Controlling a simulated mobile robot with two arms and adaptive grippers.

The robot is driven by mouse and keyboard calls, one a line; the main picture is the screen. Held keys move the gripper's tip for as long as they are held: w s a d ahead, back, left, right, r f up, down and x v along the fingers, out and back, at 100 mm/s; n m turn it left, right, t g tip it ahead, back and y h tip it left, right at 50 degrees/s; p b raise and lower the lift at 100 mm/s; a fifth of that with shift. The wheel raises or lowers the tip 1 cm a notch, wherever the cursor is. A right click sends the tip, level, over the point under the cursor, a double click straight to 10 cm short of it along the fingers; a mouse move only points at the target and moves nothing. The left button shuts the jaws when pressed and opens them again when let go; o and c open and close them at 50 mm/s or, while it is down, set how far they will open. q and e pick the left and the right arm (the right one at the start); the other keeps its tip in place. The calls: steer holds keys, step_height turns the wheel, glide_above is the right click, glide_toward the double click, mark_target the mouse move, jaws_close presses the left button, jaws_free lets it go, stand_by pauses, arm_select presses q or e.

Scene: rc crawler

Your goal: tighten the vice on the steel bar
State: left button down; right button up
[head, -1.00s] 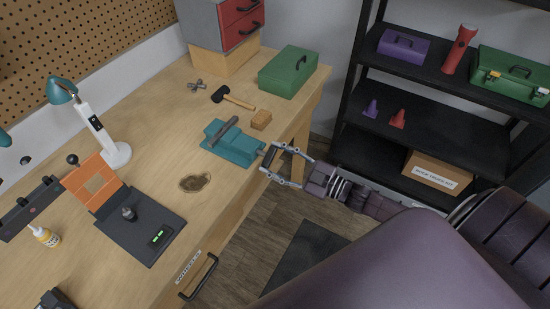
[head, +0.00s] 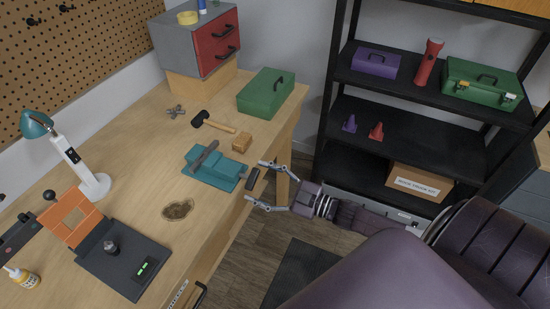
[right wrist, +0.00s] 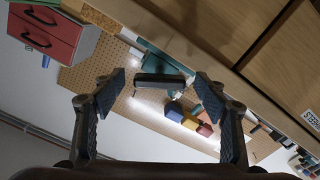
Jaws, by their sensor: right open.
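The teal vice (head: 222,171) sits on the workbench near its front edge. The grey steel bar (head: 204,157) lies across its jaws. The vice's dark handle (head: 252,179) juts out past the bench edge, and it also shows in the right wrist view (right wrist: 160,80). My right gripper (head: 256,181) is open, its fingers spread either side of the handle's ends. In the right wrist view the handle shows between the open fingertips (right wrist: 160,78), with gaps on both sides. I cannot tell how firmly the jaws press the bar. My left gripper is not in view.
A black shelf (head: 395,128) stands at the right.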

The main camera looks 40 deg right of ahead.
steer(key=v, duration=1.1)
steer(key=shift+s+d, duration=0.2)
steer(key=s+d+f+m+g+h+b, duration=0.1)
steer(key=s+d+f+m+g+h, duration=0.15)
steer(key=f, duration=0.75)
steer(key=s+d+f+m+g+h, duration=0.1)
steer(key=s+f+m+h, duration=0.15)
steer(key=f, duration=0.85)
steer(key=s+d+f+m+g+h+b, duration=0.1)
steer(key=s+d+f+m+g+h, duration=0.2)
steer(key=f, duration=0.7)
steer(key=s+a+f+g, duration=0.2)
steer(key=s+a+f, duration=0.3)
steer(key=s, duration=0.3)
steer(key=s+a+f+m+g+b, duration=0.1)
steer(key=s+a+f+g, duration=0.2)
steer(key=s+a+f, duration=0.3)
steer(key=s+a+f+g+h, duration=0.1)
steer(key=s+a+f+g, duration=0.2)
steer(key=s+a+f, duration=0.2)
steer(key=s+f, duration=0.3)
steer(key=s, duration=0.3)
steer(key=shift+s+a+f+m, duration=0.2)
steer(key=shift+s+a+m, duration=0.05)
steer(key=shift+m, duration=0.05)
